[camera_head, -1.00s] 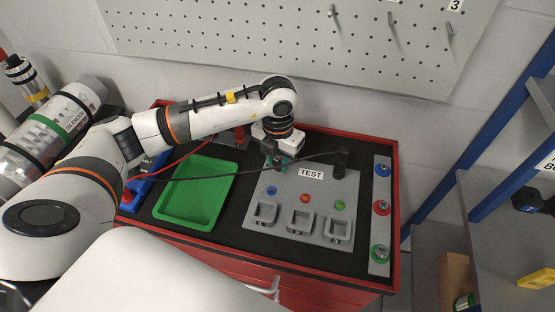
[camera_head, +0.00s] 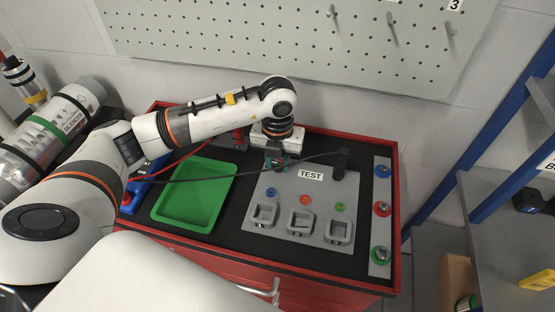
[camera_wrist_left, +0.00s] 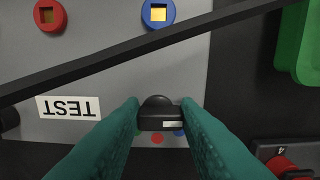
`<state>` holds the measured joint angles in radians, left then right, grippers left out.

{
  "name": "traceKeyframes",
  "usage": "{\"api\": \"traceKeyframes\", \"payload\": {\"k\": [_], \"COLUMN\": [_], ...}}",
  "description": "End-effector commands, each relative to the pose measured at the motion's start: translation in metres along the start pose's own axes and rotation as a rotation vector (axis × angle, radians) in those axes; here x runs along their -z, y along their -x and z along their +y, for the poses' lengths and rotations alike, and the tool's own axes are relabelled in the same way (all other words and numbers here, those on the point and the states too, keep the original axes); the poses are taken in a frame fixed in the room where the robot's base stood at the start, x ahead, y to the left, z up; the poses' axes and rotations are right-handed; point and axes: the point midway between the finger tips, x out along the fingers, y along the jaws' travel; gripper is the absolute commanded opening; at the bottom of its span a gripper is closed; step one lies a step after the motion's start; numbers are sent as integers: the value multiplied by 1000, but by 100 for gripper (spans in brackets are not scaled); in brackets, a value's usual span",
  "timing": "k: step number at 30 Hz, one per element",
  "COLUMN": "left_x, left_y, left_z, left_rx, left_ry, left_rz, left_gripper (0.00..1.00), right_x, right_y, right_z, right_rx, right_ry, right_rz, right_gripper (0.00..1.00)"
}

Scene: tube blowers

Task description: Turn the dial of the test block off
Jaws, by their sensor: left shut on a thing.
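The grey test block (camera_head: 322,188) lies on the black top of the red cabinet. It has a TEST label (camera_head: 311,173), blue, red and green ring ports and three square sockets at its front. My left gripper (camera_head: 279,163) is at the block's back left edge. In the left wrist view its teal fingers (camera_wrist_left: 160,118) are shut on the black dial (camera_wrist_left: 159,114), one on each side. Red and blue marks show just beside the dial. The fingers hide part of the dial in the head view. My right gripper is not in view.
A green tray (camera_head: 196,195) lies left of the block. A black cable (camera_wrist_left: 110,57) crosses above the block to a black post (camera_head: 341,160). A grey strip (camera_head: 380,215) with blue, red and green fittings lies at the right. A pegboard (camera_head: 300,35) stands behind.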

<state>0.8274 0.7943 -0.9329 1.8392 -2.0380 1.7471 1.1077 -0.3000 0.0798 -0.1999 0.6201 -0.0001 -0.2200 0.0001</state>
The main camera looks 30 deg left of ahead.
Motion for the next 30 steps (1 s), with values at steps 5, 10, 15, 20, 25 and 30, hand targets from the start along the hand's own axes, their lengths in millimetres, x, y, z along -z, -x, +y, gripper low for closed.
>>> {"api": "traceKeyframes", "payload": {"k": [5, 10, 15, 20, 25, 30], "left_x": [2, 1, 1, 1, 2, 2], "left_y": [2, 1, 1, 13, 46, 83], "left_z": [0, 0, 0, 0, 0, 0], "left_rx": [-1, -1, -1, -3, -3, -3], "left_ry": [2, 1, 0, -1, -1, 0], "left_rz": [5, 3, 2, 4, 7, 8], "left_gripper": [40, 51, 51, 51, 51, 51], "right_x": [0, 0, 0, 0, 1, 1], "right_y": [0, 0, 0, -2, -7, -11], "right_z": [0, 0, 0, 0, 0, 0], "right_rx": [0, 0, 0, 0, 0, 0], "right_ry": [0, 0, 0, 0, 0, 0], "right_rz": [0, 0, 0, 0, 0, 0], "right_gripper": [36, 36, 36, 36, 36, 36]}}
